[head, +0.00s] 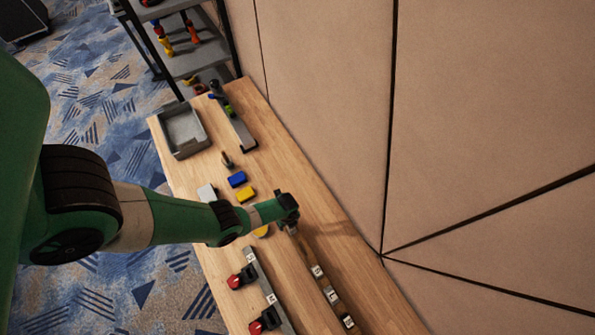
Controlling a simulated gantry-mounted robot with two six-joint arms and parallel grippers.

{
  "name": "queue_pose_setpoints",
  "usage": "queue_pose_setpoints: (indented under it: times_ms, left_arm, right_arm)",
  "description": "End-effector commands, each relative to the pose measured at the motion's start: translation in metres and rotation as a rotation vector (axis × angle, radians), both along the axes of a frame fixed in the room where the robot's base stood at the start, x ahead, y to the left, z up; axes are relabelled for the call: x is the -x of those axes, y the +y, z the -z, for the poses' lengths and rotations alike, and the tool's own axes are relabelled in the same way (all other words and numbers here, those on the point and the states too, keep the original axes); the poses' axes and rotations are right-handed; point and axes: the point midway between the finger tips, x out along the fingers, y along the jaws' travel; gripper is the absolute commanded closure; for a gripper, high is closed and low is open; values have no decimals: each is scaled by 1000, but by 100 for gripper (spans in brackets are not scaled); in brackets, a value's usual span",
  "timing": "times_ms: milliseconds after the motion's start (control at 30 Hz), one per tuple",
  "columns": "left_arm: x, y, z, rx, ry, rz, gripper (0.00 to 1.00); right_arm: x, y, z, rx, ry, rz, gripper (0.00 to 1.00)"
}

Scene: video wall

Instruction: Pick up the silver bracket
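My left arm reaches in from the left over the wooden table. Its gripper (291,228) is low over the tabletop, right of the yellow and blue blocks. The fingers are small and mostly hidden by the wrist, so I cannot tell whether they are open or hold anything. A small silver-grey piece (207,192) lies on the table left of the blue block, above my forearm in the picture. It may be the silver bracket, but it is too small to be sure. The gripper is apart from this piece. My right gripper is not in view.
A grey tray (182,131) stands at the table's far end beside a long tool rack (237,124). Blue (237,179) and yellow (246,194) blocks lie mid-table. Labelled rails with red-and-black parts (243,277) lie nearer. A beige wall (330,120) borders the right side.

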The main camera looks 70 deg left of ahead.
Motion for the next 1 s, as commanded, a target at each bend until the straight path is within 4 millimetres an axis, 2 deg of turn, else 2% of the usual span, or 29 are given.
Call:
queue_pose_setpoints:
  times_ms: [167, 433, 700, 767, 1000]
  left_arm:
    - [-1, 1, 6, 0, -1, -1, 30]
    - [1, 4, 51, 0, 0, -15, 30]
    - [1, 4, 51, 0, -1, -16, 30]
    - [1, 4, 51, 0, -1, -16, 37]
    - [1, 4, 51, 0, -1, -16, 80]
  right_arm:
    - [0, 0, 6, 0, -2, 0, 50]
    - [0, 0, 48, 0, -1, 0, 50]
    - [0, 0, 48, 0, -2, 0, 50]
    - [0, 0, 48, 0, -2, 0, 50]
    - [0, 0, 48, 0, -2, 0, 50]
